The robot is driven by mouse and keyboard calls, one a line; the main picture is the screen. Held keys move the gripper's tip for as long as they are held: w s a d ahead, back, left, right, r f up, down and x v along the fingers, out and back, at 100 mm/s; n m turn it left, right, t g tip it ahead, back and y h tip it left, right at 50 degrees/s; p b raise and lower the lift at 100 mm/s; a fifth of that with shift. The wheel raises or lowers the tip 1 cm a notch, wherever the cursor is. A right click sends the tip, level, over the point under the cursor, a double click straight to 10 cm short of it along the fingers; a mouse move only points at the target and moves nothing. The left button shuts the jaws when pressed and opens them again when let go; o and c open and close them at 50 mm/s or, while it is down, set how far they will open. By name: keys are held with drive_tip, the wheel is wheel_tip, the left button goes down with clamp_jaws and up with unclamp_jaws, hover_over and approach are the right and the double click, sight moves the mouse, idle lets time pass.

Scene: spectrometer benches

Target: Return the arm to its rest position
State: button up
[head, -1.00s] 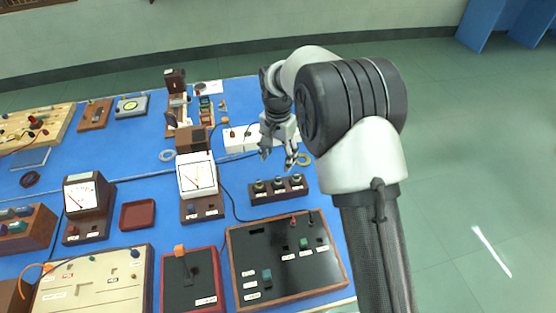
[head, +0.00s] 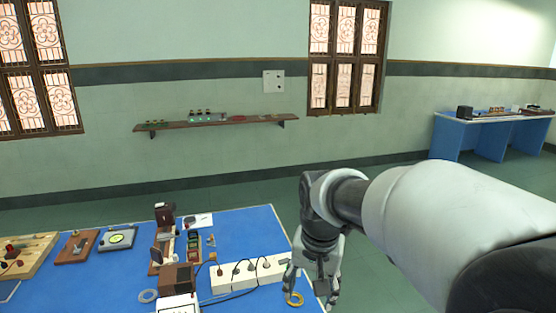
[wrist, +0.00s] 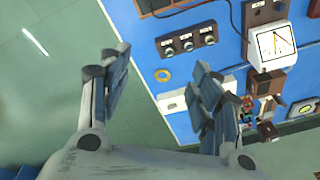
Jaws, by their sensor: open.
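My gripper (wrist: 160,95) is open and empty in the wrist view, its two fingers well apart with the green floor and the blue table (wrist: 215,15) beyond them. In the head view my gripper (head: 318,282) hangs fingers-down at the right edge of the blue table (head: 255,228), above its surface. My arm reaches in from the right of the head view.
A white power strip (head: 238,280) with plugs lies left of my gripper. A wooden spectrometer setup (head: 165,235) stands further left. A wall shelf (head: 215,122) and a second blue table (head: 480,130) are farther back. Open floor lies behind the table.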

drive_tip(key=s+d+r+n+t, duration=0.1)
drive_tip(key=s+d, duration=0.2)
drive_tip(key=s, duration=0.8)
drive_tip(key=s+d+n+t, duration=0.1)
drive_tip(key=s+d, duration=0.3)
drive_tip(key=s, duration=0.7)
drive_tip(key=shift+d+r+n+t, duration=0.2)
drive_tip(key=shift+r+n+t, duration=0.15)
drive_tip(key=shift+n, duration=0.35)
drive_tip(key=shift+s, duration=0.1)
